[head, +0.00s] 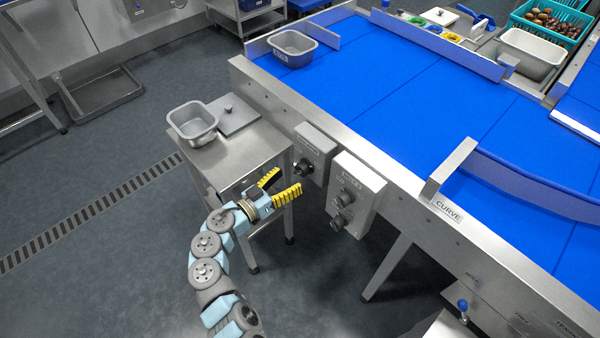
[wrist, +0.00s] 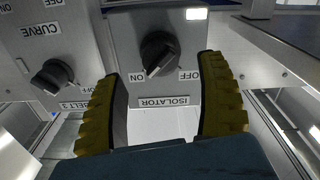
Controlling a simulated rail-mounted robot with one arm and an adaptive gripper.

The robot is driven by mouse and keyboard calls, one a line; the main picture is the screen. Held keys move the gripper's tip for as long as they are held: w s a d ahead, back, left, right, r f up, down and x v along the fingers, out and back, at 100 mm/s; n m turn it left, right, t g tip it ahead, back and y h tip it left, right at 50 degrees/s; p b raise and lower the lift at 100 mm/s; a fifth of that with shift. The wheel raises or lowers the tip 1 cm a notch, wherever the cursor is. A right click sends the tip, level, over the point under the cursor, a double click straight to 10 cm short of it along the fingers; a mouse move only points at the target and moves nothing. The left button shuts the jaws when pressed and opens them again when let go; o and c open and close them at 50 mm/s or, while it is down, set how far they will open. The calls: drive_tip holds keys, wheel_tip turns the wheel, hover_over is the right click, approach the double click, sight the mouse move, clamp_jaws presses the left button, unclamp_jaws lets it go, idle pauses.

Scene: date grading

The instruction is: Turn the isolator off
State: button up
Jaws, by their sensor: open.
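The isolator is a grey box (head: 315,146) on the near side of the blue conveyor's frame, with a dark rotary knob (head: 303,167). In the wrist view the isolator knob (wrist: 159,54) stands between my fingertips in the picture, farther off. Its ISOLATOR, ON and OFF labels appear upside down, ON at lower left and OFF at lower right. The knob's pale pointer mark lies toward ON. My gripper (head: 287,181) has yellow ribbed fingers, open and empty. It faces the isolator box, and a gap shows between the fingers and the knob.
A steel side table (head: 240,150) holding a grey tub (head: 193,122) stands close left of my gripper.

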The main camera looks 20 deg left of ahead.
sight(300, 175)
drive_tip(key=shift+b+x, duration=0.35)
drive_tip(key=shift+x, duration=2.15)
drive_tip(key=shift+c, duration=0.3)
drive_tip(key=shift+f, duration=0.1)
drive_tip(key=c, duration=1.1)
